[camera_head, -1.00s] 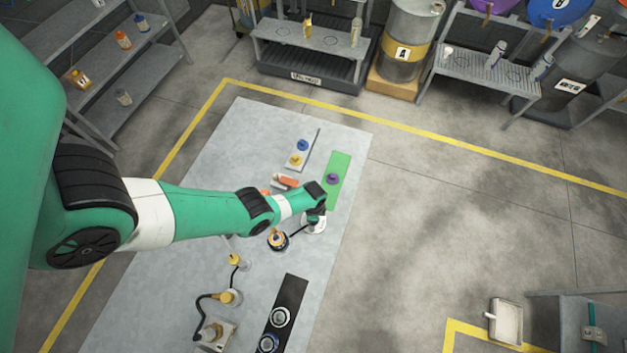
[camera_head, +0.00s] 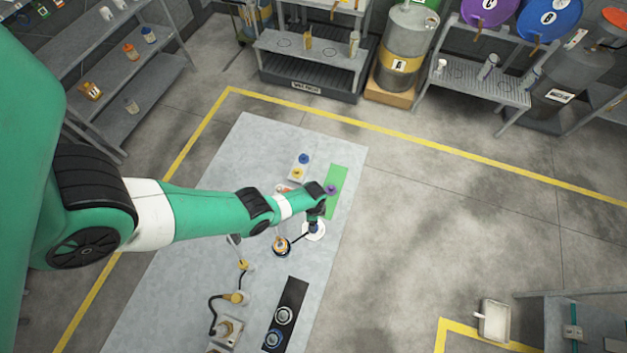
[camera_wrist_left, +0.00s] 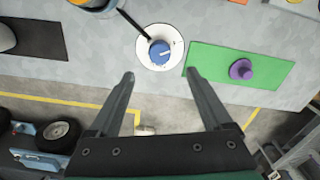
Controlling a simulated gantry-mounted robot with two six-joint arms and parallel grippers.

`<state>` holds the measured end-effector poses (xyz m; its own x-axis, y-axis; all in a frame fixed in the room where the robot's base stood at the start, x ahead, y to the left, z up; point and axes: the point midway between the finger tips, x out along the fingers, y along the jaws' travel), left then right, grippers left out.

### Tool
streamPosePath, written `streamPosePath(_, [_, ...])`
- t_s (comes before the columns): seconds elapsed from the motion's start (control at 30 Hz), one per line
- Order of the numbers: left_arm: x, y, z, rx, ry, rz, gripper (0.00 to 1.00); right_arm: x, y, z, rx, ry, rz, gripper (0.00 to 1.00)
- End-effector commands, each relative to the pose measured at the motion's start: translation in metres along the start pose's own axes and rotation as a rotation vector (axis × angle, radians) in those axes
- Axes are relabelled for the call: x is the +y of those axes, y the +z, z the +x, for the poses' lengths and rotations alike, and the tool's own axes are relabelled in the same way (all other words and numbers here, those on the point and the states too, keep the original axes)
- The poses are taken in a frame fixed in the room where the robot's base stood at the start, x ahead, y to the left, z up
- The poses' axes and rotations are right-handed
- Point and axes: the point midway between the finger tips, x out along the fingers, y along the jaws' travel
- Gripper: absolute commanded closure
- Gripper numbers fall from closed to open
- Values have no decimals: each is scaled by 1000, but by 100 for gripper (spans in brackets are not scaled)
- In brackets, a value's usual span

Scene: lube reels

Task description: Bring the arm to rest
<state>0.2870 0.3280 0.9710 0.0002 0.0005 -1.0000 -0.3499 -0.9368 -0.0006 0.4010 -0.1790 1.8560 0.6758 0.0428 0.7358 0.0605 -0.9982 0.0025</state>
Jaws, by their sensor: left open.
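My left gripper (camera_wrist_left: 159,75) is open and empty in the left wrist view, its two fingers spread apart. In the head view my left gripper (camera_head: 317,212) is small and partly hidden by my own arm, above the right side of the grey table. A white disc with a blue knob (camera_wrist_left: 159,50) lies just beyond the fingertips, apart from them. The disc also shows below the gripper in the head view (camera_head: 314,231). A green mat (camera_wrist_left: 208,62) with a purple knob (camera_wrist_left: 241,69) lies to its right. My right gripper is in neither view.
The grey table (camera_head: 190,220) also holds a black strip (camera_head: 299,294) with rings, an orange-and-dark round part (camera_head: 281,246), hosed yellow fittings (camera_head: 236,297), and blue and yellow knobs. Shelves and a drum (camera_head: 405,50) stand behind.

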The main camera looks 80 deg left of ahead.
Motion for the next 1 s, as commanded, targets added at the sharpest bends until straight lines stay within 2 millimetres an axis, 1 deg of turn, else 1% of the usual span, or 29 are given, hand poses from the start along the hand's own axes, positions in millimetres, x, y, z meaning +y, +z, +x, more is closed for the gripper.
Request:
streamPosePath(0.03, [0, 0, -7, 0, 0, 0, 17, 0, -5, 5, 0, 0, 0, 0])
streamPosePath(0.07, [0, 0, -7, 0, 0, 0, 17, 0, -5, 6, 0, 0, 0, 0])
streamPosePath(0.63, [0, 0, -5, 0, 0, 1, 17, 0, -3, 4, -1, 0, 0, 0])
streamPosePath(0.7, [3, -4, -6, 1, -1, 16, 17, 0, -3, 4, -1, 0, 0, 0])
streamPosePath(0.77, [1, -19, -12, 15, -14, 44, 17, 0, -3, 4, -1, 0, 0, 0])
streamPosePath(0.87, [-12, -64, -35, 77, -69, 98, 17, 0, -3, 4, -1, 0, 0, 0])
streamPosePath(0.9, [-22, -88, -50, 119, -105, 117, 17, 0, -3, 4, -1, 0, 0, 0])
streamPosePath(0.97, [-36, -128, -79, 195, -165, 147, 17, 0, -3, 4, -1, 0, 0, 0])
streamPosePath(1.0, [-44, -155, -101, 251, -208, 166, 17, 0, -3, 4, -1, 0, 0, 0])
